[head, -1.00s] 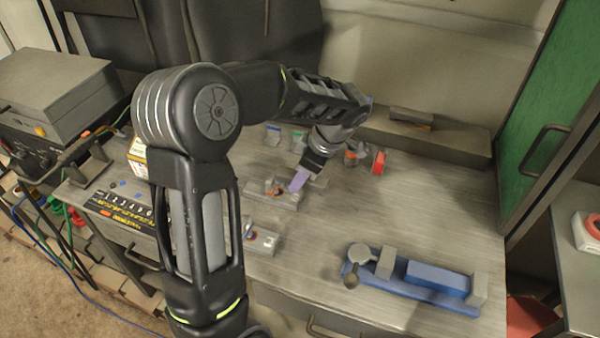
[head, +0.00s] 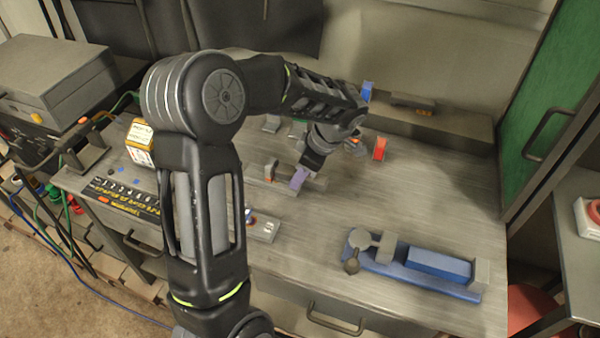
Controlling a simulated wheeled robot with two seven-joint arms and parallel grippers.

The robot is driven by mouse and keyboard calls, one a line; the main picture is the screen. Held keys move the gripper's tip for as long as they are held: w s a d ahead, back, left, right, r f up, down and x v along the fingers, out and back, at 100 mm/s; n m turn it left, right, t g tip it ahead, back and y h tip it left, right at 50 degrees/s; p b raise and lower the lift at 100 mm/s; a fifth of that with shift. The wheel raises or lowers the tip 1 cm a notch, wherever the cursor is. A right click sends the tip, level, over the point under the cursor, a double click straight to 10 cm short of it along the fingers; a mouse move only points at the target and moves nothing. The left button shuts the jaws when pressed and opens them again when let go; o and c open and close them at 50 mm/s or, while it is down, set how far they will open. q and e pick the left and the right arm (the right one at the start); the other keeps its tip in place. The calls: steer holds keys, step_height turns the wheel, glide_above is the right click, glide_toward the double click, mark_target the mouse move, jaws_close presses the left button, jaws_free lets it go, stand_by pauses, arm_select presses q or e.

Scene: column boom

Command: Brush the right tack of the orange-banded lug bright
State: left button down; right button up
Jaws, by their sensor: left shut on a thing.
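An upright lug with an orange band (head: 270,173) stands on a small grey plate (head: 289,190) in the middle of the bench. My left gripper (head: 307,164) reaches down from above, just right of this lug. It is shut on a small purple piece (head: 299,178), which looks like the brush's body. The purple piece is over the plate's right part and covers the right tack area. I cannot tell whether bristles touch the metal. Another small grey plate (head: 263,229) with a blue and red part lies nearer, partly behind my left arm. My right gripper is out of view.
A blue fixture with grey blocks (head: 437,263) lies at the bench's front right. A white and yellow box (head: 140,144) stands left. The bench's right middle is clear.

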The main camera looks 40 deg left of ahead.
arm_select(q)
steer(key=shift+f+b, duration=0.3)
steer(key=shift+b, duration=0.15)
stand_by(0.5)
steer(key=shift+w, duration=0.1)
steer(key=shift+w+a+b, duration=0.15)
steer(key=shift+w+b, duration=0.15)
steer(key=shift+w, duration=0.15)
steer(key=shift+s, duration=0.1)
steer(key=shift+s+b, duration=0.45)
steer(key=shift+s+d+f+b, duration=0.1)
steer(key=shift+s+d+b, duration=0.25)
steer(key=shift+s, duration=0.3)
